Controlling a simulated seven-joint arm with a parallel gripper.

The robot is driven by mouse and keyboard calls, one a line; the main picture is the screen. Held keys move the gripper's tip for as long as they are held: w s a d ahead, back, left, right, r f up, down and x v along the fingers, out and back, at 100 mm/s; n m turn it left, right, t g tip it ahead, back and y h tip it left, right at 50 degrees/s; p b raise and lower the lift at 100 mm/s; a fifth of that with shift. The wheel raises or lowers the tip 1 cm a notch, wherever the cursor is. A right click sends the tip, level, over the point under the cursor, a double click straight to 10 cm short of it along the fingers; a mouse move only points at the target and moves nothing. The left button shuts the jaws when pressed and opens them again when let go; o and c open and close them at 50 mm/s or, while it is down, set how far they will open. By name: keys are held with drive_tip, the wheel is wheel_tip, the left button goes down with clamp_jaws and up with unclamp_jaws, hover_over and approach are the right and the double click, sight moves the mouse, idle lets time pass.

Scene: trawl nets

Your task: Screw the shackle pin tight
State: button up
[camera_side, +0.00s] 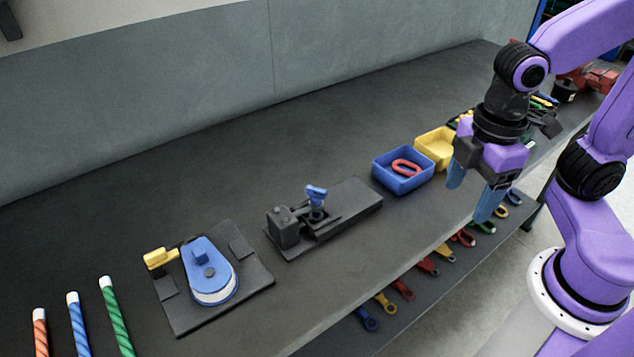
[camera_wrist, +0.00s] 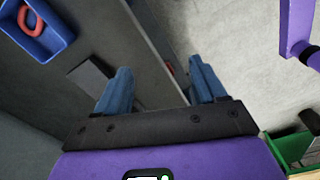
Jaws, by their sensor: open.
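A small blue piece with a flat head, which looks like the shackle pin (camera_side: 317,193), stands upright in the black fixture (camera_side: 352,207) in the middle of the bench in the side view. How far it is screwed in cannot be told, and the shackle around it is hard to make out. My gripper (camera_side: 470,201) is open and empty, well to the right of the fixture, above the bench's front edge. Its two blue fingers also show apart in the wrist view (camera_wrist: 160,70), with nothing between them.
A blue bin (camera_side: 388,182) holding a red ring-like piece (camera_side: 406,168) and a yellow bin (camera_side: 429,153) stand between fixture and gripper. A plate with a blue block (camera_side: 208,262) and several striped ropes (camera_side: 78,325) lie left.

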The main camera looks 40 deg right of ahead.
drive_tip(key=w+a+r+n, duration=0.2)
drive_tip(key=w+a+n, duration=0.15)
drive_tip(key=w, duration=0.35)
drive_tip(key=w+a+r+n, duration=0.2)
drive_tip(key=w+a+r, duration=0.1)
drive_tip(key=w+a, duration=0.3)
wheel_tip(320, 180, up, 2)
drive_tip(key=n, duration=0.4)
hover_over(316, 192)
drive_tip(key=f, duration=1.6)
drive_tip(key=shift+w+d+f, duration=0.25)
drive_tip(key=shift+w+d, duration=0.1)
drive_tip(key=shift+d, duration=0.05)
drive_tip(key=c, duration=1.1)
